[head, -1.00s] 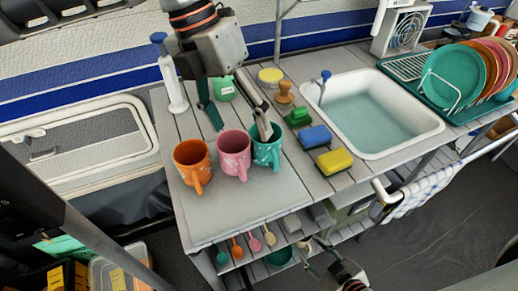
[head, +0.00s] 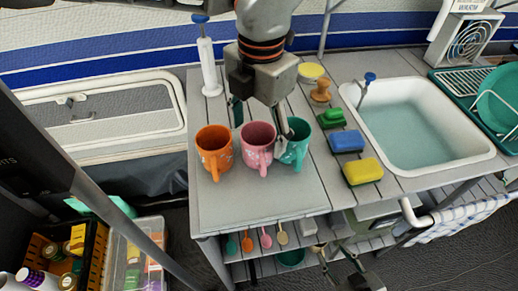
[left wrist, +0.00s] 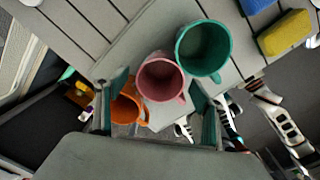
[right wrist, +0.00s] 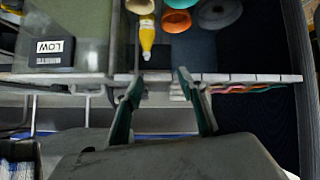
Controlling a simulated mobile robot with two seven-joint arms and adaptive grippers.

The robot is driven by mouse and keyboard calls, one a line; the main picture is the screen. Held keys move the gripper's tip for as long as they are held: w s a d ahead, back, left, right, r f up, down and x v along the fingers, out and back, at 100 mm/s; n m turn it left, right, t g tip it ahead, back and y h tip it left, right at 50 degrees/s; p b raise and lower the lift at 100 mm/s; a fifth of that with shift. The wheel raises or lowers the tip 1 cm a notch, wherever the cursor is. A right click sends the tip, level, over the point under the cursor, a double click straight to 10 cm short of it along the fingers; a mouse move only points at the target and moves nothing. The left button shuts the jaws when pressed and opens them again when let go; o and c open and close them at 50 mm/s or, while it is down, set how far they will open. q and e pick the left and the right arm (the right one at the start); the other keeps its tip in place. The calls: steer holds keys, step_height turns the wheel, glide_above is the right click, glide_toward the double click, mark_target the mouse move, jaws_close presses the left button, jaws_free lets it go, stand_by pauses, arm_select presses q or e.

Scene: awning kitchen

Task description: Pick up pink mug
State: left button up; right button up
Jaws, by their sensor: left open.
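The pink mug (head: 257,148) stands upright on the grey counter, its handle toward the front. It is between an orange mug (head: 214,150) and a teal mug (head: 296,146). My left gripper (head: 260,118) is open and empty above and behind the pink mug, pointing down. One finger shows near the gap between the pink and teal mugs. In the left wrist view the pink mug (left wrist: 160,79) lies between the spread fingers, farther from the camera; a finger partly hides the orange mug (left wrist: 124,110). My right gripper (right wrist: 160,100) is open and empty by the lower shelf.
A green sponge (head: 331,118), blue sponge (head: 346,142) and yellow sponge (head: 362,171) lie right of the mugs, beside the sink (head: 425,130). A white dispenser (head: 208,65) stands behind the mugs. The counter in front of the mugs is clear.

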arm_select(q)
steer(key=shift+w+f, duration=0.1)
steer(key=shift+f, duration=0.7)
steer(key=shift+r, duration=0.1)
steer(key=c, duration=1.2)
